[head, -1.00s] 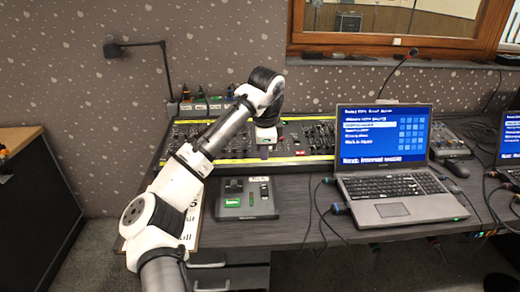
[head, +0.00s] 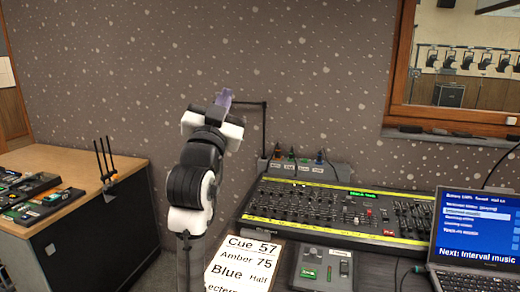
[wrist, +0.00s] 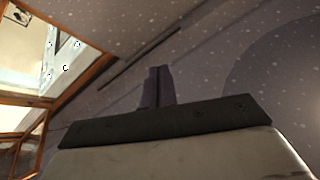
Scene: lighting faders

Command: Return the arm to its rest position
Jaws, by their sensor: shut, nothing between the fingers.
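My arm stands folded and raised in the head view, left of the lighting console (head: 330,228). My gripper (head: 225,97) is at its top, with purple fingers pointing up against the speckled wall. In the wrist view the two fingers (wrist: 158,85) are together with nothing between them, and mostly wall shows beyond. The gripper is well above the desk and touches nothing that I can see.
A cue card (head: 243,262) and a small control box (head: 323,268) lie before the console. The laptop (head: 480,235) is at the right. A wooden-topped cabinet (head: 110,178) with equipment stands left. A desk lamp (head: 264,130) rises behind my arm.

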